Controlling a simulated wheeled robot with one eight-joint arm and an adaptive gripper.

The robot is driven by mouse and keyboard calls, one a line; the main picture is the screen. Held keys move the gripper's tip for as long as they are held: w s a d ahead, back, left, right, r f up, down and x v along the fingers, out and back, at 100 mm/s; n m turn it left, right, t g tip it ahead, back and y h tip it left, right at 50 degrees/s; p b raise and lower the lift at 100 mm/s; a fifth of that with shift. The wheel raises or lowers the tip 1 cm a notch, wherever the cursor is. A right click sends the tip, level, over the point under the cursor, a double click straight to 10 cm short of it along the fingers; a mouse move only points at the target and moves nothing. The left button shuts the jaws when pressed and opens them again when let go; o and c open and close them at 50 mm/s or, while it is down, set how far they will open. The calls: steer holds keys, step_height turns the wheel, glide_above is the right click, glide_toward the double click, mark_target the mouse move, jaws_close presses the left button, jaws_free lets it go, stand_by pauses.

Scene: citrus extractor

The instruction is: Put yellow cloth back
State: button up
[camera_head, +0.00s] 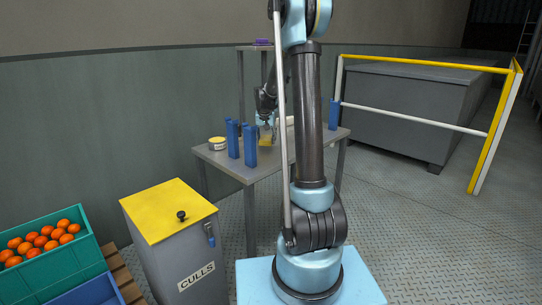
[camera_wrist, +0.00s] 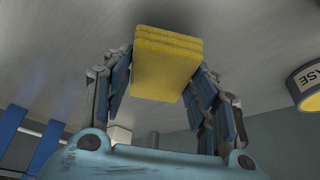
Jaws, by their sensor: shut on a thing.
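The yellow cloth (camera_wrist: 167,62) is folded into a thick block. It sits between the two fingers of my gripper (camera_wrist: 162,88) in the wrist view, and the fingers are shut on its sides. In the head view the yellow cloth (camera_head: 266,141) shows small below my gripper (camera_head: 266,127), over the grey table (camera_head: 245,174). Its far end is close to the table surface, but I cannot tell whether it touches.
Blue uprights (camera_head: 250,146) and a tin (camera_head: 217,143) stand left of the gripper. The tin (camera_wrist: 312,82) is at right in the wrist view. Another blue upright (camera_head: 334,113) stands at the table's right.

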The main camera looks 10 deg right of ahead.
mark_target(270, 153)
steer(key=shift+d, duration=0.65)
steer(key=shift+s+d+r+n, duration=0.3)
steer(key=s+r+n+y, duration=0.3)
steer(key=s+r+n, duration=0.2)
steer(key=n, duration=0.4)
steer(key=shift+s+r+g, duration=0.3)
steer(key=shift+r+g, duration=0.1)
steer(key=shift+r, duration=0.2)
step_height(270, 153, down, 10)
steer(key=shift+r, duration=0.15)
steer(key=o, duration=1.3)
steer(key=shift+o, duration=0.2)
